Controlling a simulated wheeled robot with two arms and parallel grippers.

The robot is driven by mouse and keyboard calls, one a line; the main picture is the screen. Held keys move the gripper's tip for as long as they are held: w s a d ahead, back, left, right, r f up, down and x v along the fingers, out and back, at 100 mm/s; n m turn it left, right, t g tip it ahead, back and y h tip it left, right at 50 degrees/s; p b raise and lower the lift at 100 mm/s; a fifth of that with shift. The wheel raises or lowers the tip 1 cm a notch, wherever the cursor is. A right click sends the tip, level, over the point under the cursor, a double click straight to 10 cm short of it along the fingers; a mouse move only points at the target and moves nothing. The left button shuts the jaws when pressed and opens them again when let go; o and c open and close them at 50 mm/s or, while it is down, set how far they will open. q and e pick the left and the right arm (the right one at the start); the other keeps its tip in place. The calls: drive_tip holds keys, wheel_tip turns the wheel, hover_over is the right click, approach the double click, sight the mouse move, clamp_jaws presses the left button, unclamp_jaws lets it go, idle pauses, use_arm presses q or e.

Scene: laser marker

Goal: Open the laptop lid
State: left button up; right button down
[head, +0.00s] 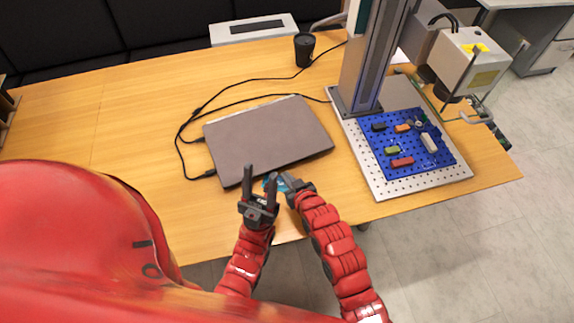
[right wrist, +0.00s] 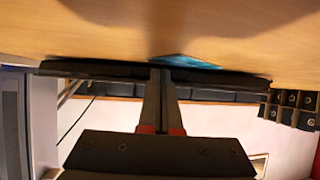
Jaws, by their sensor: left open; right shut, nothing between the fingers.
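The laptop (head: 268,138) lies shut on the wooden table, its grey-brown lid facing up. My left gripper (head: 261,178) is open and empty at the laptop's near edge, fingers pointing toward it. My right gripper (head: 284,181) is just right of it, at the same edge. In the right wrist view, the right fingers (right wrist: 161,72) are shut together with nothing between them. Their tips meet the laptop's thin dark edge (right wrist: 100,70) in that view; I cannot tell whether they touch it.
Black cables (head: 183,137) run from the laptop's left side. A black cup (head: 304,48) stands behind. The laser marker's perforated base (head: 368,180) is at right. The table's left part is clear.

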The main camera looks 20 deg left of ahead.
sight(284, 163)
drive_tip(key=shift+w+a, duration=0.2)
idle(0.4)
drive_tip(key=shift+w+a+r+b, duration=0.1)
drive_tip(key=shift+w+a+b, duration=0.5)
drive_tip(key=shift+w, duration=0.05)
idle(0.6)
drive_tip(key=shift+r, duration=0.1)
drive_tip(key=shift+w+a+r, duration=0.1)
drive_tip(key=shift+r, duration=0.85)
drive_tip(key=shift+w+a+r, duration=0.1)
drive_tip(key=shift+r, duration=0.85)
